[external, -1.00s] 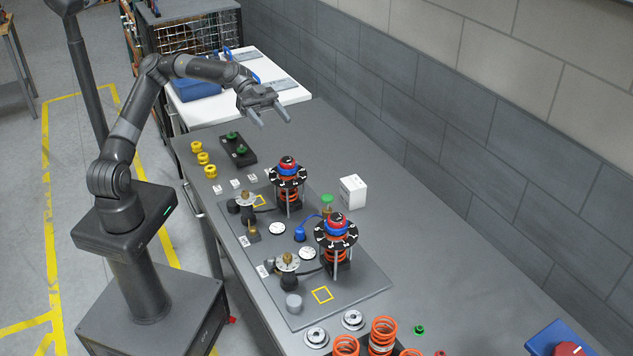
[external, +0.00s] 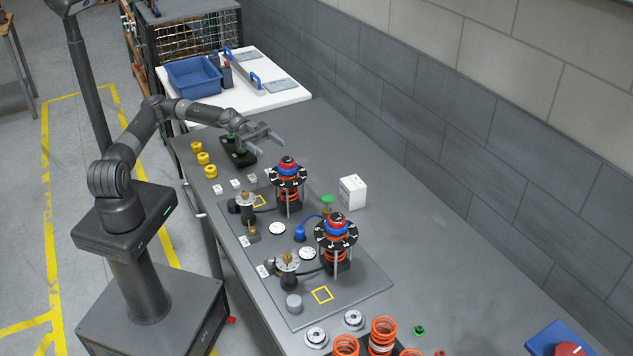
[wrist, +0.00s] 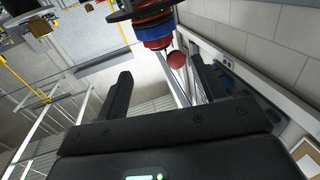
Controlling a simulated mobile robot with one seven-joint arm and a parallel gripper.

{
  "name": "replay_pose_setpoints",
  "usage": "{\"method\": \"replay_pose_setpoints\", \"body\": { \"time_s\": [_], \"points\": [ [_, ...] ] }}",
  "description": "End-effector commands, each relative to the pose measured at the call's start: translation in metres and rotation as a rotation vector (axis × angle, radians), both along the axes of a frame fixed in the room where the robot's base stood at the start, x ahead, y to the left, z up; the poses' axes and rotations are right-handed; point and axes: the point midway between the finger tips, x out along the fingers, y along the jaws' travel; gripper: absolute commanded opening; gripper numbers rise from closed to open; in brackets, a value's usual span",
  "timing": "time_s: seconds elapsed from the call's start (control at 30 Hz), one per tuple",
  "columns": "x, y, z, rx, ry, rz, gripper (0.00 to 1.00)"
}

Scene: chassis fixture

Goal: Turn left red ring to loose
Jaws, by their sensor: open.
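Two spring assemblies stand on the grey plate. The left one, further back, has a red ring (external: 287,161) on top, a blue ring (external: 287,170) under it, a black marked disc and an orange spring. The right, nearer assembly has its own red ring (external: 337,219). My gripper (external: 279,136) is open and empty, above and behind the left assembly, apart from it. In the wrist view my open fingers (wrist: 160,88) point towards an assembly with red and blue rings (wrist: 155,32) at the top, seen tilted; nothing is between the fingers.
A white box (external: 352,191) stands right of the left assembly. Yellow parts (external: 203,158) and a black holder (external: 240,156) with green parts lie at the back left. Orange springs (external: 383,336) stand in front. The bench along the wall is clear.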

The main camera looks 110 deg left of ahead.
Motion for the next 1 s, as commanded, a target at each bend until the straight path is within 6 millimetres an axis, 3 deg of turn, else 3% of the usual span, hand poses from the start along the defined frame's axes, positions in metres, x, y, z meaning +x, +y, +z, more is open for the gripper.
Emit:
{"method": "replay_pose_setpoints", "body": {
  "time_s": [0.23, 0.7, 1.0],
  "points": [
    [0.013, -0.009, -0.008, 0.002, 0.001, -0.003, 0.63],
    [0.077, -0.049, -0.007, 0.001, 0.000, -0.002, 0.63],
    [0.092, -0.058, -0.007, 0.001, 0.001, 0.000, 0.63]
  ]
}}
